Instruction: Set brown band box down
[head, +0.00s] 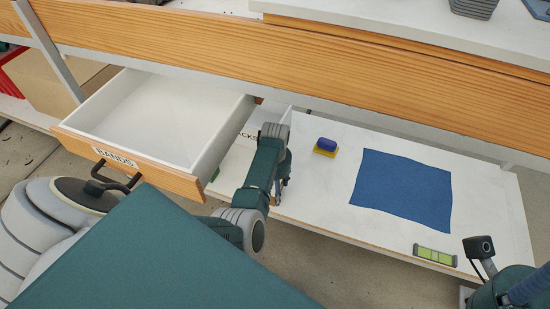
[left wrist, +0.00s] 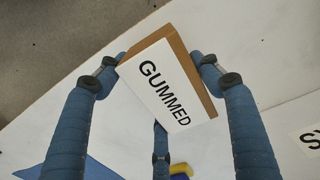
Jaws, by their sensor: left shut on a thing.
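The brown band box (left wrist: 165,85) shows in the left wrist view, with a white face lettered GUMMED and brown sides. My left gripper (head: 281,190) is shut on it, with blue fingers on both sides and a third finger below. The box is tilted in the picture, over a pale shelf surface; I cannot tell whether it touches the shelf. In the head view my forearm and hand hide the box. My right gripper is out of view; only part of the right arm shows at bottom right.
An open, empty drawer labelled BANDS (head: 115,158) juts out at left. On the white lower shelf (head: 490,200) lie a blue mat (head: 403,190), a blue and yellow block (head: 326,147) and a green level (head: 435,255). A partly hidden label ends in CKS (head: 248,135).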

